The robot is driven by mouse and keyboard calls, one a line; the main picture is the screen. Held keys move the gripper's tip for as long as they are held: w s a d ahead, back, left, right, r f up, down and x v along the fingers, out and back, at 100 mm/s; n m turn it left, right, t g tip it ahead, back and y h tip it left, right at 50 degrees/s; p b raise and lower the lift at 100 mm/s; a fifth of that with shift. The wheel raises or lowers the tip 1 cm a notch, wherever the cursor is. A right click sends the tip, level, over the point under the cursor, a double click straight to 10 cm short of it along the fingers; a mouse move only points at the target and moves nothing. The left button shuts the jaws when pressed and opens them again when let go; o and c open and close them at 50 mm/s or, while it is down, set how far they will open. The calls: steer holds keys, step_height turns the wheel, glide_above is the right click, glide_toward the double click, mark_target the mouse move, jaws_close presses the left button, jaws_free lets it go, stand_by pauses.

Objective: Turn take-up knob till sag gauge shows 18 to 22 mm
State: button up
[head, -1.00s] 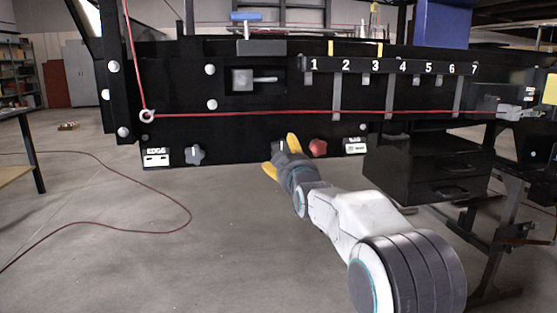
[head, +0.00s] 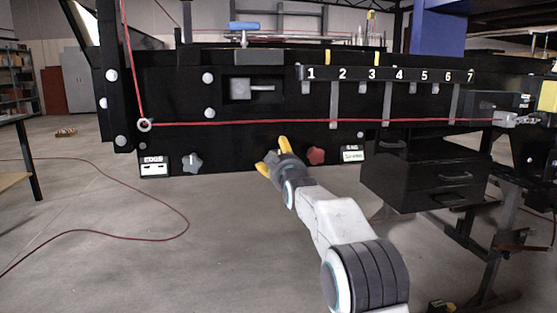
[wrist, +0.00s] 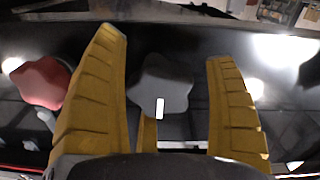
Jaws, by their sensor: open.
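My gripper (head: 273,156) is open and empty at the lower edge of the black conveyor side panel. In the wrist view its yellow fingers (wrist: 165,48) stand apart, with a dark grey lobed knob (wrist: 163,82) with a white mark between them; contact cannot be told. A red knob (head: 315,155) is just right of my gripper and also shows at the left of the wrist view (wrist: 42,82). The sag gauge (head: 354,154) is right of the red knob; its greenish display is too small to read.
A grey star knob (head: 192,163) and the EDGE gauge (head: 154,166) are further left on the panel. A red cord (head: 240,122) runs above the knobs. A black drawer unit (head: 425,178) stands to the right.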

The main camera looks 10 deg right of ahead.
stand_by(0.3)
steer(key=shift+f, duration=0.15)
steer(key=c, duration=1.2)
